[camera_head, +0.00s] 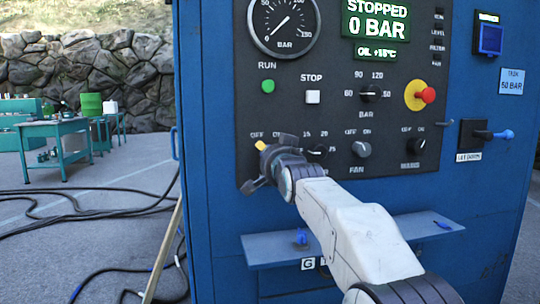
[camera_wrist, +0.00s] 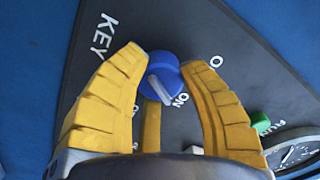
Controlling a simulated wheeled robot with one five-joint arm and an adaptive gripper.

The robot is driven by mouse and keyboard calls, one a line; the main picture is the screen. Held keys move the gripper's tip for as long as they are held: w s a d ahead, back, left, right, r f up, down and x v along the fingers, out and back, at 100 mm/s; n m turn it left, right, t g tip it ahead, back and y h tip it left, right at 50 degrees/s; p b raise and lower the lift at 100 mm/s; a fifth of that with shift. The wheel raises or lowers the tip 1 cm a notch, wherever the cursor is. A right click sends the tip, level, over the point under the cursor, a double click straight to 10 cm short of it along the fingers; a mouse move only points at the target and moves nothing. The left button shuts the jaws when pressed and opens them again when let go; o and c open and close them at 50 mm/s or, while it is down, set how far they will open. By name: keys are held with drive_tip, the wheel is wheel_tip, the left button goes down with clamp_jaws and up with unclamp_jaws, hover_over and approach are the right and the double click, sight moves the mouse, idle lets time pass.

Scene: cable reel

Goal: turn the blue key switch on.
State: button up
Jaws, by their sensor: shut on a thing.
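The blue key switch (camera_wrist: 164,68) sits on the dark panel between the two yellow fingers of my gripper (camera_wrist: 172,78) in the wrist view. The fingers are closed around the knob's sides. A white line on the knob points down and right, close to the lettering ON. Another label, beginning with O, is partly covered by the right finger. In the head view my gripper (camera_head: 266,148) is at the panel's lower left and hides the knob. The OFF lettering shows just above it.
The fan knob (camera_head: 361,149), a pressure selector (camera_head: 370,93), a green run button (camera_head: 268,86) and a red stop knob (camera_head: 427,95) are on the same panel. The display reads STOPPED, 0 BAR. A blue shelf (camera_head: 270,250) juts out below. Cables (camera_head: 90,211) lie on the ground at left.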

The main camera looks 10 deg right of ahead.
drive_tip(key=shift+r, duration=0.25)
drive_tip(key=o, duration=1.2)
drive_tip(key=shift+f, duration=0.2)
drive_tip(key=shift+s, duration=6)
